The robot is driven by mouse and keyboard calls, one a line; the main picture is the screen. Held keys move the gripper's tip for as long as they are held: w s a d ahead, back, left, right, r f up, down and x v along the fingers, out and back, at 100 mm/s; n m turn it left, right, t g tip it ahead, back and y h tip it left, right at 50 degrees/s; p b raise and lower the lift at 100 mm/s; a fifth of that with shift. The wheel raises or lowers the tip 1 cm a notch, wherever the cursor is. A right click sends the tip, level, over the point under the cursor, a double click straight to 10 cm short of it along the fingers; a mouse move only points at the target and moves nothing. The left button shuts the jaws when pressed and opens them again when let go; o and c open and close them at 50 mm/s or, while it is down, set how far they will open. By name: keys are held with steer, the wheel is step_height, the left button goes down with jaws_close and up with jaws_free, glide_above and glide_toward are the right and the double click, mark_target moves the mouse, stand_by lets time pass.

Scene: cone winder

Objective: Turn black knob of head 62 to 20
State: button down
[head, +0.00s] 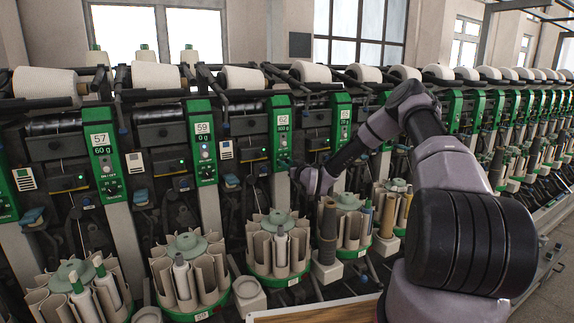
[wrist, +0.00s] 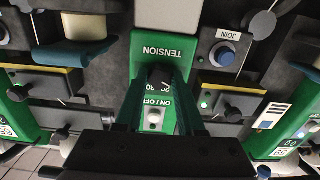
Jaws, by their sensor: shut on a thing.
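The green panel of head 62 (head: 282,142) stands near the middle of the head view, with its number plate (head: 283,114) at the top. My gripper (head: 289,166) reaches the lower part of this panel from the right. In the wrist view the panel appears upside down, with the word TENSION (wrist: 163,50) above the black knob (wrist: 158,77). My gripper (wrist: 158,88) is shut on this knob, one finger on each side. A white mark shows on the knob, but most of the dial scale is hidden. The ON/OFF button (wrist: 154,117) shows between the fingers.
The panels of head 57 (head: 103,150) and head 59 (head: 203,145) are to the left. A blue JOIN button (wrist: 222,55) is beside the panel. Below head 62 is a round bobbin magazine (head: 279,217). More winding heads run off to the right.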

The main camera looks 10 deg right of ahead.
steer(key=m, duration=0.4)
steer(key=shift+m, duration=1.9)
steer(key=c, duration=0.5)
jaws_free()
steer(key=v, duration=1.1)
steer(key=shift+a, duration=0.1)
